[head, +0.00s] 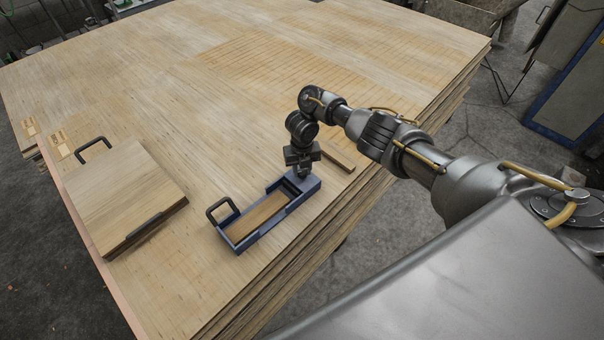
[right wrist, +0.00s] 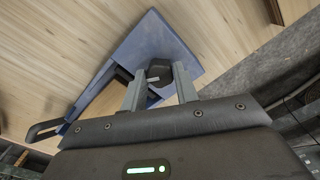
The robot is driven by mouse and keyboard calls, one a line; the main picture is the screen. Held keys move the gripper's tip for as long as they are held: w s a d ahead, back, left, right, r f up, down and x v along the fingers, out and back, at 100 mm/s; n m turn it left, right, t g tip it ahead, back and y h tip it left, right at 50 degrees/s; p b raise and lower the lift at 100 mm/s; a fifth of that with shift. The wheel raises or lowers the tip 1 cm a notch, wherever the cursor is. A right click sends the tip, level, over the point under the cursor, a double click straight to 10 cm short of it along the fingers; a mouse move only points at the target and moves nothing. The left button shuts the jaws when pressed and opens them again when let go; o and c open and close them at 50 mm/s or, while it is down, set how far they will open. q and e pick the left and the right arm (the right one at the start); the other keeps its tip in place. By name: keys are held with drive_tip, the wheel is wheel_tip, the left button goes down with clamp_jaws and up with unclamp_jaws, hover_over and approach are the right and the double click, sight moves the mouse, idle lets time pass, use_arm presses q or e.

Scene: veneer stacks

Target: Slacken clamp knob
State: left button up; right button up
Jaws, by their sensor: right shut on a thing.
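The blue clamp frame (head: 240,241) lies on the veneer stack near its front edge, with a wooden block (head: 256,217) inside and a black handle at its left end. In the right wrist view the clamp's blue body (right wrist: 150,40) shows with the dark clamp knob (right wrist: 160,70) at its end. My right gripper (head: 302,174) points down over the clamp's far right end. In the right wrist view its two grey fingers stand on either side of the knob and are shut on it. The knob is hidden by the gripper in the head view. My left gripper is not in view.
The big veneer stack (head: 200,60) fills the middle. A smaller stack of square boards (head: 125,190) with black handles lies at left. A thin wooden strip (head: 338,158) lies just right of my right gripper. A blue-edged cabinet (head: 570,90) stands on the floor at right.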

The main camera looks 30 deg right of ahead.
sight(302, 171)
drive_tip(key=n+b, duration=0.1)
drive_tip(key=n, duration=0.1)
drive_tip(key=shift+f+n+b, duration=0.2)
drive_tip(key=shift+n+b, duration=0.15)
drive_tip(key=shift+n, duration=0.05)
drive_tip(key=shift+r+n+b, duration=0.15)
drive_tip(key=shift+n+b, duration=0.55)
drive_tip(key=shift+n, duration=0.9)
drive_tip(key=o, duration=1)
drive_tip(key=shift+r, duration=0.1)
drive_tip(key=shift+r, duration=0.35)
wheel_tip(302, 171, up, 10)
drive_tip(key=p, duration=0.3)
drive_tip(key=shift+p, duration=0.35)
